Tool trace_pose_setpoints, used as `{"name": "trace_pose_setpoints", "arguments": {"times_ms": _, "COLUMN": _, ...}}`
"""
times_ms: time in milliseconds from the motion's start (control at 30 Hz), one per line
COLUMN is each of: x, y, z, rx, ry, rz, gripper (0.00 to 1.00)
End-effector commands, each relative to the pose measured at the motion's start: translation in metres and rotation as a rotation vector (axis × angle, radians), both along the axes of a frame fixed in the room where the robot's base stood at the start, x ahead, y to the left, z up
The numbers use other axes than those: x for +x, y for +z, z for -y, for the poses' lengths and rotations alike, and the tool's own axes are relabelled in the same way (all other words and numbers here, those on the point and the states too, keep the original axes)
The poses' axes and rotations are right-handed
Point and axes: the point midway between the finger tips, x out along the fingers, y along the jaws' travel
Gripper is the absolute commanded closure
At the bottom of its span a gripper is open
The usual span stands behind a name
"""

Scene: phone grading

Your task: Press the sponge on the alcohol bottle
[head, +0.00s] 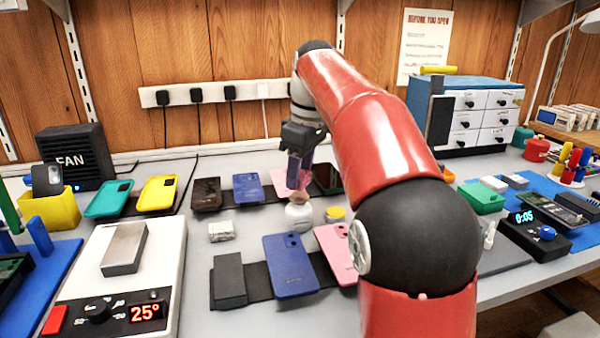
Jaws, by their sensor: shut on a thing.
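The white alcohol bottle (299,215) stands upright on the grey bench, near the middle of the head view. My gripper (302,160) points down just above it and is shut on a narrow dark purple piece (305,169), apparently the sponge's handle. The lower end of this piece is close over the bottle's top.
A small yellow-topped pot (336,214) stands right of the bottle. A blue phone (290,264) lies in front, and a row of phones lies behind. A hot plate (95,255) is at left. My red arm hides much of the right side.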

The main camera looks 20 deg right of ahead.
Motion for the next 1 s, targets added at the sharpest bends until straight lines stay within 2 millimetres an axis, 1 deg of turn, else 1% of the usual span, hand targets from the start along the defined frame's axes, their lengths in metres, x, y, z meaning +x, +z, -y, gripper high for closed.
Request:
{"name": "trace_pose_setpoints", "arguments": {"times_ms": 333, "x": 0.001, "y": 0.027, "z": 0.000, "rx": 0.001, "ry": 0.001, "rz": 0.001, "gripper": 0.74}}
{"name": "trace_pose_setpoints", "arguments": {"times_ms": 500, "x": 0.000, "y": 0.036, "z": 0.000, "rx": 0.001, "ry": 0.000, "rz": -0.001, "gripper": 0.74}}
{"name": "trace_pose_setpoints", "arguments": {"times_ms": 1000, "x": 0.000, "y": 0.038, "z": 0.000, "rx": 0.001, "ry": 0.000, "rz": -0.001, "gripper": 0.74}}
